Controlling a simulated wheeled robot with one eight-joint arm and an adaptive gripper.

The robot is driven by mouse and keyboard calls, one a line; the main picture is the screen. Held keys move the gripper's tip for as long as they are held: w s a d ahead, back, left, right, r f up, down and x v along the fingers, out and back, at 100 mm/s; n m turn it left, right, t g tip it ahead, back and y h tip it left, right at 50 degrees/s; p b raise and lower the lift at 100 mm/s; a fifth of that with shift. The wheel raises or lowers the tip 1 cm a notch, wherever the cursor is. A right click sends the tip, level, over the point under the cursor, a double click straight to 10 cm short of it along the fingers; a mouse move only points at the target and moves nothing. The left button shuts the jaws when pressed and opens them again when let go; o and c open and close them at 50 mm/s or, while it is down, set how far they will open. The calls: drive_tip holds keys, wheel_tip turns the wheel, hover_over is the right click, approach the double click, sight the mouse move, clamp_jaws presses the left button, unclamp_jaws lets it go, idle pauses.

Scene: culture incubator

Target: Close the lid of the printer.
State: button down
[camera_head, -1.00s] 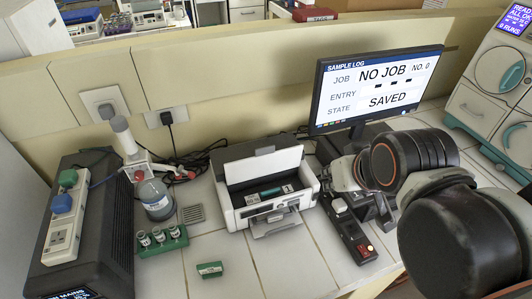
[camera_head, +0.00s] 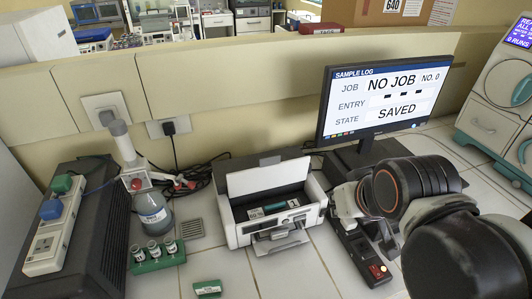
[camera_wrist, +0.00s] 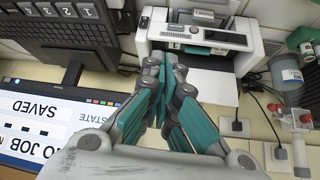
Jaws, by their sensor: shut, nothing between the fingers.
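The printer (camera_head: 247,235) is a white and grey box on the white tiled bench, and its lid (camera_head: 268,178) stands open, tilted up at the back. Its dark inside with a green roll (camera_head: 284,206) shows. In the wrist view the printer (camera_wrist: 247,40) is upside down at the top, with its white lid (camera_wrist: 205,86) below it, partly hidden by my fingers. My gripper (camera_wrist: 165,68) is shut and empty, its fingertips in front of the printer's left part in that view. Whether it touches the lid cannot be told. In the head view my arm lies right of the printer.
A monitor (camera_head: 384,98) stands behind my arm. A black device with a red button (camera_head: 376,272) lies right of the printer. A green vial rack (camera_head: 158,256), a bottle (camera_head: 153,215) and a power strip (camera_head: 48,235) are at the left. A low wall (camera_head: 225,95) runs behind.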

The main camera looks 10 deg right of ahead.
drive_tip(key=w+a+r+n+g+p, duration=0.1)
drive_tip(key=w+a+r+p, duration=0.4)
drive_tip(key=w+r+p, duration=0.55)
drive_tip(key=w+a+f+n+g+y+p, duration=0.15)
drive_tip(key=w+a+p, duration=0.45)
drive_tip(key=w, duration=0.6)
wheel_tip(320, 180, down, 11)
drive_tip(key=a+b, duration=0.1)
drive_tip(key=b, duration=0.1)
drive_tip(key=shift+w+a+r, duration=0.15)
drive_tip(key=shift+h, duration=0.25)
drive_tip(key=shift+a+t, duration=0.1)
drive_tip(key=shift+t, duration=0.15)
